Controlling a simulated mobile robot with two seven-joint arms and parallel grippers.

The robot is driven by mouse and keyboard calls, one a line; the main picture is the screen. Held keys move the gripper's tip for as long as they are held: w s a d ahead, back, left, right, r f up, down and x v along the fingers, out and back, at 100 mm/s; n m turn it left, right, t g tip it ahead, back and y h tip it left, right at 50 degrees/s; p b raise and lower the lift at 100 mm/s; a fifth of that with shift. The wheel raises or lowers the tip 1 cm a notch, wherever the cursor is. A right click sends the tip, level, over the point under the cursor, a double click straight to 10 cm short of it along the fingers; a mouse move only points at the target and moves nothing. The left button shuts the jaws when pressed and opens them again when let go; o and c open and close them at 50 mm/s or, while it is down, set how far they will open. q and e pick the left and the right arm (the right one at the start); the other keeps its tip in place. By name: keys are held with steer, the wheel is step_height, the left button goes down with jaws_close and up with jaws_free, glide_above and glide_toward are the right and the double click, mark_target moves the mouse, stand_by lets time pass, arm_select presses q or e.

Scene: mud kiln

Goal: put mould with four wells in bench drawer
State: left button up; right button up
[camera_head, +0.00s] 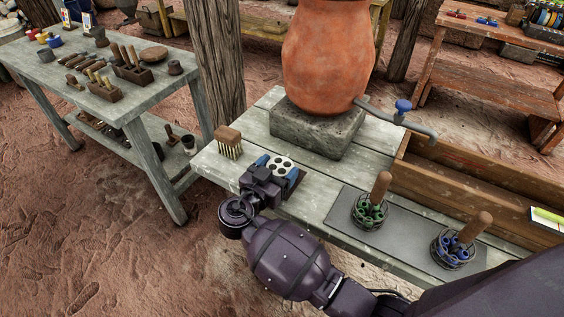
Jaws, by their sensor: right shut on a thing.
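The mould with four wells (281,165) is a small pale block with round dark holes, near the left front part of the bench. My right gripper (277,168) has its blue fingers on either side of the mould and is shut on it. I cannot tell whether the mould touches the surface beneath. The bench drawer (466,170) is a long wooden box, open at the top, at the right side of the bench. Its floor is partly hidden by its front wall. My left gripper is not in view.
A brush (228,142) stands left of the mould. A large clay vessel (326,60) with a blue-handled tap (403,106) sits on a stone block (318,130) behind.

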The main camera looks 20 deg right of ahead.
steer(key=shift+a, duration=0.1)
steer(key=shift+f, duration=0.15)
steer(key=o, duration=0.6)
steer(key=shift+f, duration=0.1)
steer(key=o, duration=0.5)
steer(key=shift+c, duration=0.2)
